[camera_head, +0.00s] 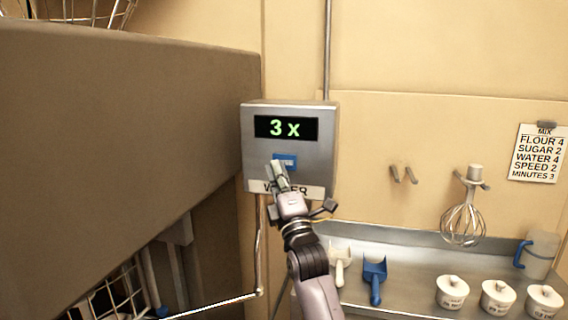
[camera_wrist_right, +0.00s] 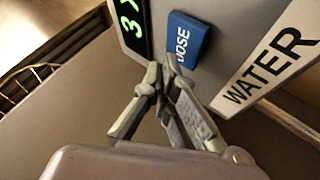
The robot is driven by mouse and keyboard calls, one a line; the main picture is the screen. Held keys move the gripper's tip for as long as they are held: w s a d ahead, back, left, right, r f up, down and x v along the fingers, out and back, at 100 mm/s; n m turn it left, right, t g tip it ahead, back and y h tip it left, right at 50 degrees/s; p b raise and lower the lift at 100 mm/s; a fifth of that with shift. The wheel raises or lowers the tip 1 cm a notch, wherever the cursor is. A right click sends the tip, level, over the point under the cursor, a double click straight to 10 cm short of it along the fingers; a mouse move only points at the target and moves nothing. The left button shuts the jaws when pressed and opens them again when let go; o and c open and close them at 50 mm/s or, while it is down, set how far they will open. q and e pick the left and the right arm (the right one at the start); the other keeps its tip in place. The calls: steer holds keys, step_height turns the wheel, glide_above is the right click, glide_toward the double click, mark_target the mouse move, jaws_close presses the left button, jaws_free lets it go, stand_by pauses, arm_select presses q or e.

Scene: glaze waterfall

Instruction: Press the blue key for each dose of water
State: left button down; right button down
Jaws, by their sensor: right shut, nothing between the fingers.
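A grey metal box (camera_head: 318,150) on the wall carries a green display (camera_head: 285,127) that reads "3 x". A "WATER" label (camera_head: 314,190) is at the bottom of the box, partly hidden by my gripper. My right gripper (camera_head: 277,168) is shut and empty, its fingertips at the lower left of the blue key. In the right wrist view its tips (camera_wrist_right: 165,66) are close to the key's edge; I cannot tell whether they touch. My left gripper is not in view.
A card (camera_head: 538,153) on the wall reads flour 4, sugar 2, water 4, speed 2, minutes 3. A steel counter (camera_head: 405,262) at lower right holds a white scoop (camera_head: 340,258), a blue scoop (camera_head: 375,272), several lidded pots and a jug (camera_head: 541,250). A whisk (camera_head: 463,222) hangs above.

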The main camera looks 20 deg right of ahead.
steer(key=shift+w, duration=0.1)
stand_by(0.5)
steer(key=shift+w+d, duration=0.25)
steer(key=shift+w, duration=0.05)
steer(key=shift+w+d, duration=0.3)
steer(key=shift+w, duration=0.05)
stand_by(0.8)
steer(key=shift+a, duration=0.1)
steer(key=shift+s+a, duration=0.45)
steer(key=shift+s, duration=0.3)
steer(key=s+a, duration=0.1)
steer(key=s, duration=0.1)
steer(key=s+a+p, duration=0.1)
steer(key=s, duration=0.1)
steer(key=shift+a, duration=0.4)
